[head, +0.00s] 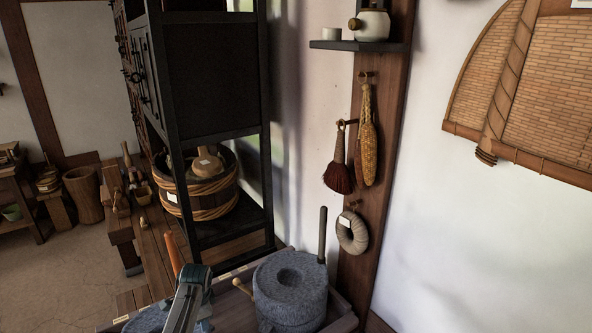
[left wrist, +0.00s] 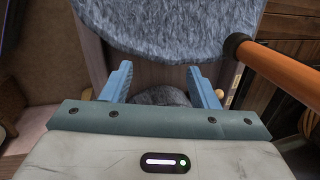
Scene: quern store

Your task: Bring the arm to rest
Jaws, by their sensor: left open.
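My left arm comes in at the bottom of the head view, its teal end (head: 196,276) above the low table beside the grey stone quern (head: 290,285). In the left wrist view my left gripper (left wrist: 160,84) is open, its two blue fingers well apart, with nothing held between them. A large grey stone disc (left wrist: 165,28) lies beyond the fingertips. An orange handle (left wrist: 275,63) sticks out to the right of the fingers. A dark grey rounded surface (left wrist: 160,97) shows between the fingers; I cannot tell what it belongs to. My right gripper is in neither view.
An upright dark rod (head: 322,235) stands behind the quern. A black shelf unit (head: 205,75) holding a wooden tub (head: 195,192) stands behind the table. A post (head: 385,135) carries a brush (head: 339,172), corn (head: 367,140) and a ring (head: 352,232).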

